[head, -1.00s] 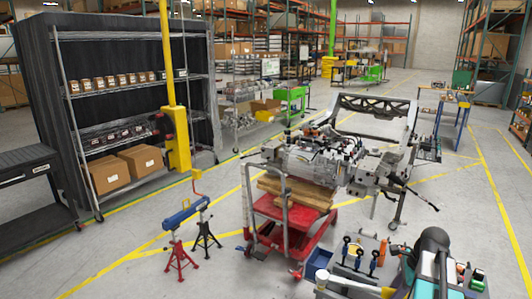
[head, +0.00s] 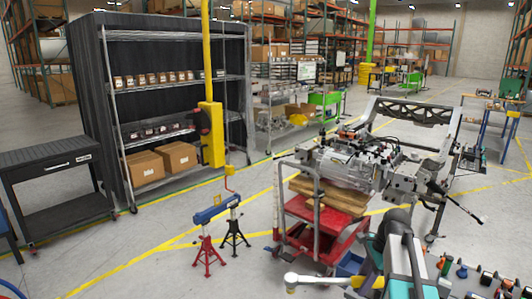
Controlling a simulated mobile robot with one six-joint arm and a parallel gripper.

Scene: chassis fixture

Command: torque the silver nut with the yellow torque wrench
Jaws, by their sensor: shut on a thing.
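The yellow torque wrench (head: 322,281) lies across the bottom of the head view. Its pale shaft and round head point left, and a yellow part shows at its right end. My gripper (head: 376,287) is shut on it at that end, largely hidden by my teal and white arm. The wrench head is in front of and below the red cart, apart from the chassis assembly (head: 345,165). That assembly, grey metal with many small parts, stands beyond the wrench, up and to the right. The silver nut is too small to make out.
A red cart (head: 312,207) with wooden blocks stands under the assembly. Red and black jack stands (head: 208,250) with a blue bar are to its left. A shelf rack (head: 180,80) and dark cart (head: 50,170) stand farther left.

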